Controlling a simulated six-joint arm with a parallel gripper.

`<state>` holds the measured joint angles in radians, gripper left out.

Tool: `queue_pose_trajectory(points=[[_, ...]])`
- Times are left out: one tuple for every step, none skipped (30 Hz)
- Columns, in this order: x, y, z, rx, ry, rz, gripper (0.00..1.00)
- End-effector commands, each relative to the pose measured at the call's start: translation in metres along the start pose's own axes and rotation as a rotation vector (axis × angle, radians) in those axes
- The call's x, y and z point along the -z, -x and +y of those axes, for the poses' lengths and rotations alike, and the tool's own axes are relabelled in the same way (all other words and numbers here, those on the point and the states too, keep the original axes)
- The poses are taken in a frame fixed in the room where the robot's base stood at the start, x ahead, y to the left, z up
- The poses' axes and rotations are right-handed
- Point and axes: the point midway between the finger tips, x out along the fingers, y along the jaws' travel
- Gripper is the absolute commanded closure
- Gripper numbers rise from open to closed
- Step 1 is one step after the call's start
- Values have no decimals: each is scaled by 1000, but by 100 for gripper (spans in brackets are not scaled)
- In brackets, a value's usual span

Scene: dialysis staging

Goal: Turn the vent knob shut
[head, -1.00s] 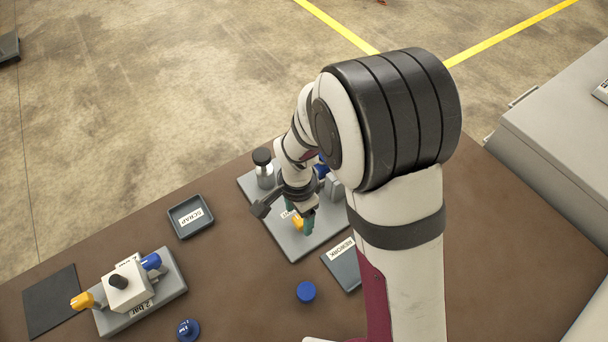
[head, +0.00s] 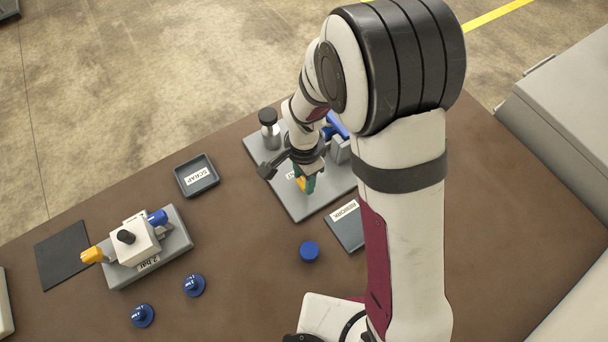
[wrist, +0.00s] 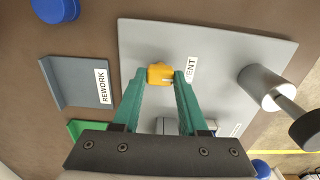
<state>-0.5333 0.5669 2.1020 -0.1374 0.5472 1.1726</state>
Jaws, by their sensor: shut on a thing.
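The vent knob is a small orange knob (head: 301,184) on a grey plate (head: 303,208), seen in the head view partly behind my fingers. In the wrist view the knob (wrist: 160,74) sits between my teal fingertips, beside a label whose visible letters read "ENT". My gripper (wrist: 160,76) is shut on the knob, with a fingertip against each side. In the head view my gripper (head: 305,184) is low over the plate. I cannot tell the knob's turn angle from these views.
On the plate stand a black-topped cylinder (head: 270,132) and a blue-handled part (head: 336,125). A REWORK tray (head: 352,234) and a SCRAP tray (head: 193,166) lie nearby. A block labelled "2 bar" (head: 130,240) stands left. Loose blue knobs (head: 310,251) lie in front.

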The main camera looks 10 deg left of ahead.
Motion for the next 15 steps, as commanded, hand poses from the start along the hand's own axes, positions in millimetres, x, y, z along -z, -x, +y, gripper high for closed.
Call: queue_pose_trajectory(points=[[0, 0, 0, 0, 5, 0, 100], [0, 0, 0, 0, 10, 0, 100], [0, 0, 0, 0, 21, 0, 100], [0, 0, 0, 0, 30, 0, 100], [0, 0, 0, 0, 41, 0, 100], [0, 0, 0, 0, 60, 0, 100], [0, 0, 0, 0, 74, 1, 100], [0, 0, 0, 0, 93, 1, 100], [0, 0, 0, 0, 119, 1, 100], [0, 0, 0, 0, 140, 1, 100], [0, 0, 0, 0, 164, 1, 100], [0, 1, 0, 0, 198, 1, 100], [0, 1, 0, 0, 225, 1, 100], [0, 1, 0, 0, 252, 1, 100], [0, 1, 0, 0, 290, 1, 100]])
